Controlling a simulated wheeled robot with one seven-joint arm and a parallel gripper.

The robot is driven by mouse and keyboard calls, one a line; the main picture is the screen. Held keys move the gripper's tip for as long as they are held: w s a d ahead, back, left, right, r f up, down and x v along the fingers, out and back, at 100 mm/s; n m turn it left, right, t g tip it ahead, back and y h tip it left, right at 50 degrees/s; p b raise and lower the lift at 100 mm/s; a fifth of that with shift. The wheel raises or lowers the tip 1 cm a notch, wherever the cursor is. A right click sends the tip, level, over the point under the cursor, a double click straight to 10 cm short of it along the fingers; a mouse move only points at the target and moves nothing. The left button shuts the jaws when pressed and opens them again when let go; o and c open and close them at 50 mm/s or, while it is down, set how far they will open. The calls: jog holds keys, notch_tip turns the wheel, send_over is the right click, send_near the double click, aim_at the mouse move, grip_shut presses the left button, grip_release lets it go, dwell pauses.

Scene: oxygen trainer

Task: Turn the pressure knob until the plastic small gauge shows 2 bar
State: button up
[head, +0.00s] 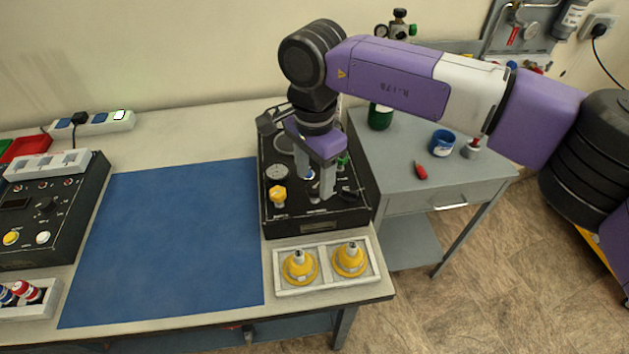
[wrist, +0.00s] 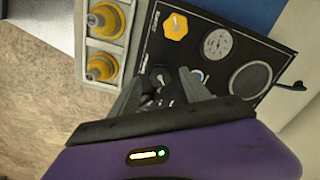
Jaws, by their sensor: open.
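The black trainer box (head: 312,221) stands at the right of the bench. It carries a small white-faced gauge (head: 277,172), also seen in the wrist view (wrist: 217,43), and a larger round gauge (wrist: 250,80). The needle readings are too small to tell. A yellow lobed knob (head: 278,195) sits in front of the small gauge and is clear in the wrist view (wrist: 175,25). My gripper (head: 316,188) is open, pointing down over the right part of the panel, apart from the yellow knob. Its fingers (wrist: 163,88) hide part of the panel; small dark fittings show between them. I cannot tell which control is the pressure knob.
A white tray (head: 324,287) with two yellow flasks-shaped parts stands in front of the box. A blue mat (head: 172,240) lies clear to the left. A grey side table (head: 395,170) holds a blue tin (head: 442,143) and a red item (head: 421,171).

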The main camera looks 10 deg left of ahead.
aim_at(314, 187)
notch_tip(314, 187, up, 6)
jog(key=shift+f+b, duration=0.1)
jog(key=shift+b, duration=0.2)
dwell(0.4)
